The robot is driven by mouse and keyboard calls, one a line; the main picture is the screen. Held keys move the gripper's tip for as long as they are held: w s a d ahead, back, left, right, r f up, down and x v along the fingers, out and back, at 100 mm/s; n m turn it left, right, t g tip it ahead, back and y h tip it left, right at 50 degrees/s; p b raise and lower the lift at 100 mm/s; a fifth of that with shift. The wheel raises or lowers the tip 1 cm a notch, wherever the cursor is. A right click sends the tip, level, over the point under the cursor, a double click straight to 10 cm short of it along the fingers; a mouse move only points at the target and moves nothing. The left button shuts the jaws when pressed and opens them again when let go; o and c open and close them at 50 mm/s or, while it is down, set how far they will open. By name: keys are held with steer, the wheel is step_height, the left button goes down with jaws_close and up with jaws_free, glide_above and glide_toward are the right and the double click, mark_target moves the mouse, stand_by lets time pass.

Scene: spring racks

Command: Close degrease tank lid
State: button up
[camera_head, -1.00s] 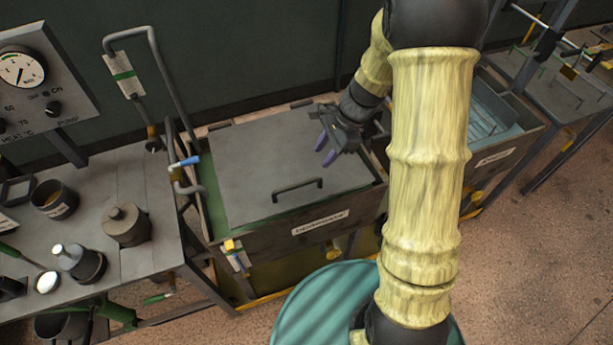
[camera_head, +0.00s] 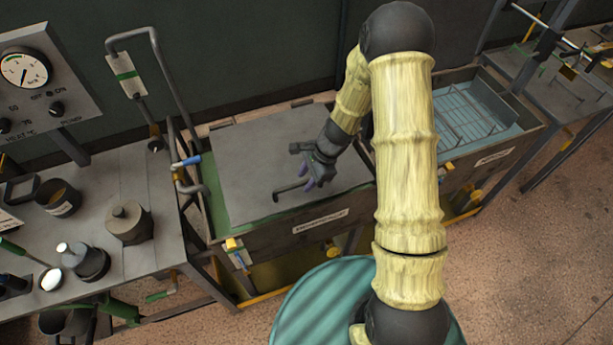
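The degrease tank (camera_head: 268,238) is the left of two tanks, with a white label on its front wall. Its grey lid (camera_head: 245,165) lies flat over the tank opening, with a green strip showing along its left and front edges. A dark bar handle (camera_head: 291,191) stands on the lid near its front edge. My gripper (camera_head: 311,184) is low over the lid at the right end of the handle, pointing down. Its purple fingertips overlap the handle's end in this view. I cannot tell whether they touch it or how wide they are apart.
A second tank (camera_head: 470,118) with bluish liquid and a rack stands open at the right. A bent pipe with a blue-handled valve (camera_head: 186,161) rises at the lid's left. A bench with pots (camera_head: 128,222) and a gauge panel (camera_head: 38,80) stand further left.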

jaws_close()
steer(key=f+b, duration=0.4)
steer(key=shift+s+d+f, duration=0.1)
steer(key=shift+s+f, duration=0.05)
steer(key=shift+s, duration=0.25)
steer(key=shift+s+f+b, duration=0.25)
steer(key=shift+b, duration=0.05)
jaws_free()
steer(key=shift+w, duration=0.1)
steer(key=shift+r, duration=0.1)
steer(key=b+v, duration=0.1)
steer(key=v, duration=1.6)
